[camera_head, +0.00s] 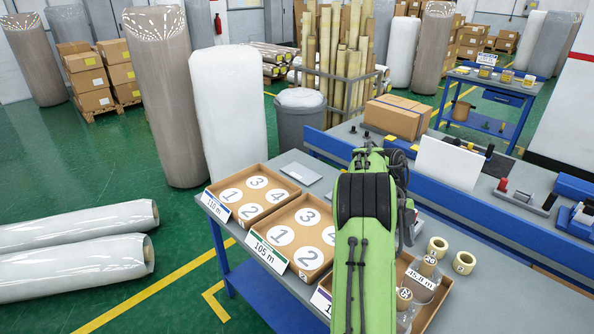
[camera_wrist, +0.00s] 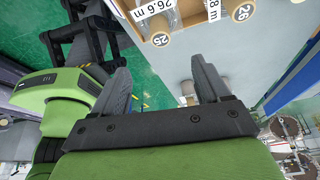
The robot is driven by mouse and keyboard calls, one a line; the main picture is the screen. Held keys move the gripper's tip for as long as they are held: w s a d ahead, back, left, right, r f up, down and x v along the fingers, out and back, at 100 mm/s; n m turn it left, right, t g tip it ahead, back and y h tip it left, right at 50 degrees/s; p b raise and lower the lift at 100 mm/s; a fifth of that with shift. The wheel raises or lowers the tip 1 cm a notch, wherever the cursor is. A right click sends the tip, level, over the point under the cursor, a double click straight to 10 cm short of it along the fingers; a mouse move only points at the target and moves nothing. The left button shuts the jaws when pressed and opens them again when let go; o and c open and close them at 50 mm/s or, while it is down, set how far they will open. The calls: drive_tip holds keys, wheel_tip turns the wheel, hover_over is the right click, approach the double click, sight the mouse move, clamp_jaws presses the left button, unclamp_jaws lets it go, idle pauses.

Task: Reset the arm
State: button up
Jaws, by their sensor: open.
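My green arm reaches up from the bottom middle of the head view, over the workbench. My gripper is hidden behind the arm in that view. In the wrist view my gripper (camera_wrist: 162,85) shows two dark fingers spread apart with nothing between them. Beyond the fingertips lie a strip of green floor and the grey bench top. Rolls with labels stand in a cardboard tray (camera_wrist: 128,12) at the top of the wrist view, apart from the fingers.
Two cardboard trays with numbered circles, one marked 110 m (camera_head: 253,206) and one 105 m (camera_head: 318,262), sit left of my arm. Small rolls (camera_head: 464,263) and a brown box (camera_head: 398,117) are on the bench. Large wrapped rolls (camera_head: 75,264) lie on the floor at left.

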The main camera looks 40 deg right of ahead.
drive_tip(key=w+a+r+n+t+h, duration=0.1)
drive_tip(key=w+a+r+n+t, duration=0.1)
drive_tip(key=a+r+n, duration=0.55)
drive_tip(key=w+a+r+n+t+h, duration=0.1)
drive_tip(key=a+r+n+t, duration=0.25)
drive_tip(key=a+n, duration=0.6)
drive_tip(key=s+a+n+t+y, duration=0.1)
drive_tip(key=s+a+n+t, duration=0.1)
drive_tip(key=s+a+n, duration=0.3)
drive_tip(key=s+a+n+t, duration=0.2)
drive_tip(key=s+a+n, duration=0.2)
drive_tip(key=a+n, duration=1)
drive_tip(key=shift+s+a+r+n+t+y, duration=0.15)
drive_tip(key=shift+s+a+n+t+y, duration=0.15)
drive_tip(key=shift+s+a+t+y, duration=0.1)
